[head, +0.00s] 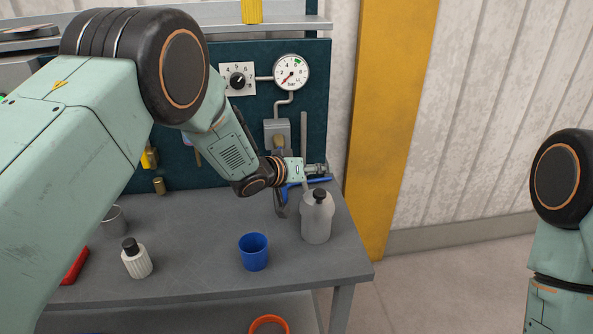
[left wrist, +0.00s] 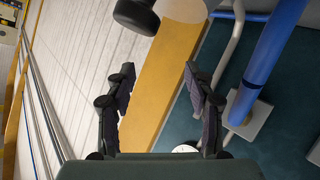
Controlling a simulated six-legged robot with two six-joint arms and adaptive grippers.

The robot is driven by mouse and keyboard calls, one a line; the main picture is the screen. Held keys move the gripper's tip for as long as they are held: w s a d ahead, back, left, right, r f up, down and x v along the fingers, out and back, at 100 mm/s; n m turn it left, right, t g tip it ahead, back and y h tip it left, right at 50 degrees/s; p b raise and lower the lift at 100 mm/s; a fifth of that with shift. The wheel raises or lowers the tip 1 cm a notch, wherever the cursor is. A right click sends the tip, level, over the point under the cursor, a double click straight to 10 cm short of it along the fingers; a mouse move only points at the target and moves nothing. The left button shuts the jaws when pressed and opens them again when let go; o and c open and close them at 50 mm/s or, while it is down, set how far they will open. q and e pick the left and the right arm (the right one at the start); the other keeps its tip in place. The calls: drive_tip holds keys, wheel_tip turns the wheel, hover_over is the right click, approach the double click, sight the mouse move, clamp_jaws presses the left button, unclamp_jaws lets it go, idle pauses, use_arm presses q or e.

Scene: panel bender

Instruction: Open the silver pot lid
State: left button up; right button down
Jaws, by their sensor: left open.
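A silver-grey canister (head: 316,222) with a black cap (head: 320,195) stands upright near the right end of the bench. No other lidded silver pot shows clearly. My left gripper (head: 318,169) is just above and behind the cap, apart from it as far as I can tell. In the left wrist view my left gripper (left wrist: 160,92) is open with nothing between its fingers. A dark rounded part (left wrist: 136,16) beside a pale surface at the top of that view may be the cap and canister. My right gripper is out of view.
A blue cup (head: 254,252), a white ribbed bottle (head: 137,260) and a grey cup (head: 114,221) stand on the grey bench (head: 200,285). A blue bar (head: 306,183) lies close under the gripper. A pressure gauge (head: 291,72) hangs behind. A yellow post (head: 390,120) rises right.

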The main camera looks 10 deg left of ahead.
use_arm(q)
drive_tip(key=v, duration=1)
drive_tip(key=shift+s+a, duration=0.15)
drive_tip(key=shift+s, duration=0.2)
drive_tip(key=shift+r, duration=0.1)
